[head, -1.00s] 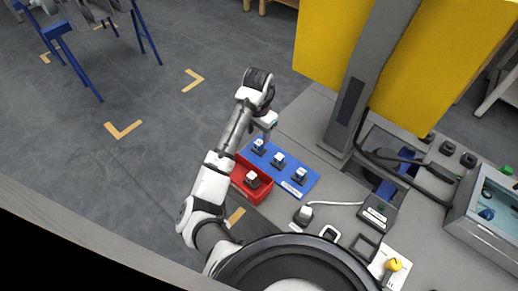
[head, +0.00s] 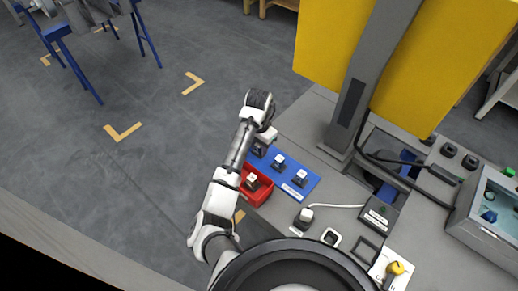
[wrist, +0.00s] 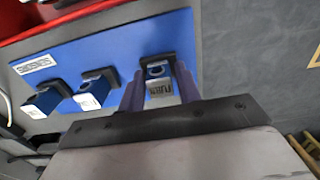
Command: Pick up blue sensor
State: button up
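Three small dark sensors with pale labelled faces stand in a row on a blue mat (head: 309,180). They are the near sensor (head: 299,178), the middle sensor (head: 279,162) and the far sensor (head: 258,150). In the wrist view the far sensor (wrist: 159,72) shows a bluish ring and a printed label. My gripper (wrist: 160,88) is open, with one finger on each side of this far sensor; I cannot tell whether they touch it. The other two sensors, middle (wrist: 96,90) and near (wrist: 43,100), stand to its left. In the head view my gripper (head: 262,141) partly covers the far sensor.
A red bin (head: 263,199) with a similar sensor inside stands beside the mat, near my forearm; its edge (wrist: 60,18) tops the wrist view. A grey post (head: 350,105) rises behind the mat. A corded device (head: 303,218) and dark box (head: 378,215) lie nearer me.

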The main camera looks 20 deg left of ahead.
grip_shut()
